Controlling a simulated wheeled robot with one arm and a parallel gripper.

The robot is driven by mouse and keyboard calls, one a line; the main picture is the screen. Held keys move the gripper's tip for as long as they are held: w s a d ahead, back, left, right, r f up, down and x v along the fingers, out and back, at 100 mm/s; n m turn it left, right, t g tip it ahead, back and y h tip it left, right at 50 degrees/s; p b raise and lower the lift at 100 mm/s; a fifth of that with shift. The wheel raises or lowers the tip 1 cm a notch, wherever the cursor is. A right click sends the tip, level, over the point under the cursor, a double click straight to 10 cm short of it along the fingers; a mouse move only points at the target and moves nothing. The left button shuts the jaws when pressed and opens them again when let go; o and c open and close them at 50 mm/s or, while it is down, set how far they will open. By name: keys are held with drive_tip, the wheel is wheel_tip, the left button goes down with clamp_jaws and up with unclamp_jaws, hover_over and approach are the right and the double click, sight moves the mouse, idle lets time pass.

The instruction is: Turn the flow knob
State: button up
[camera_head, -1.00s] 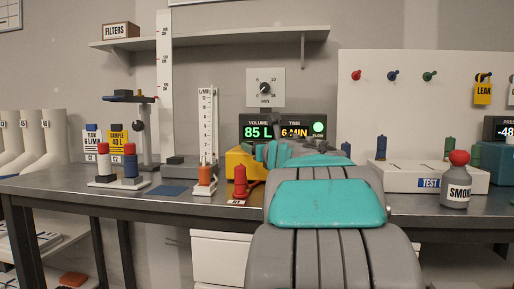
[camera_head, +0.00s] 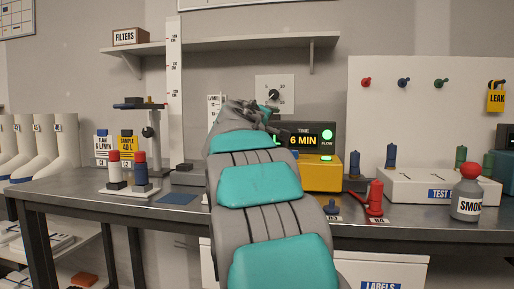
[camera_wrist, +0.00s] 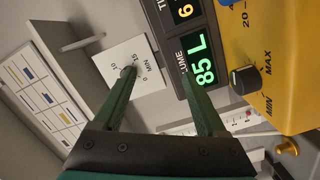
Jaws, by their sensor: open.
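In the wrist view, a black knob (camera_wrist: 245,78) with a pale pointer line sits on the yellow pump (camera_wrist: 285,35) between MIN and MAX marks. I take it as the flow knob. In the head view the pump (camera_head: 320,176) shows right of my arm; the knob is not visible there. My gripper (camera_wrist: 160,74) is open and empty, its two green fingers spread. The knob lies right of the fingers in the wrist view, apart from them. In the head view my gripper (camera_head: 262,114) is partly hidden by my arm, in front of the wall dial.
A wall dial (camera_wrist: 128,72) marked MIN appears beside one fingertip. The display (camera_wrist: 202,66) reads 85 L. The shelf (camera_head: 225,44) is above.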

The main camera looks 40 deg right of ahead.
drive_tip(key=a+m, duration=0.1)
drive_tip(key=m, duration=0.1)
drive_tip(key=f+m+g, duration=0.1)
drive_tip(key=m, duration=0.1)
drive_tip(key=w+a+m+g, duration=0.1)
drive_tip(key=m, duration=0.1)
drive_tip(key=shift+w+a+f+m+y+p, duration=0.1)
drive_tip(key=shift+a+f+m+y+p, duration=0.2)
drive_tip(key=shift+a+f, duration=0.05)
drive_tip(key=a+f+m+g+y, duration=0.2)
drive_tip(key=a+f+m, duration=0.25)
drive_tip(key=m, duration=0.35)
drive_tip(key=shift+w+p+x, duration=0.15)
drive_tip(key=shift+p+x, duration=0.4)
drive_tip(key=shift+x, duration=1.35)
drive_tip(key=shift+w+p+x, duration=0.1)
drive_tip(key=shift+p+x, duration=0.45)
drive_tip(key=shift+x, duration=1.3)
drive_tip(key=shift+a, duration=0.15)
clamp_jaws()
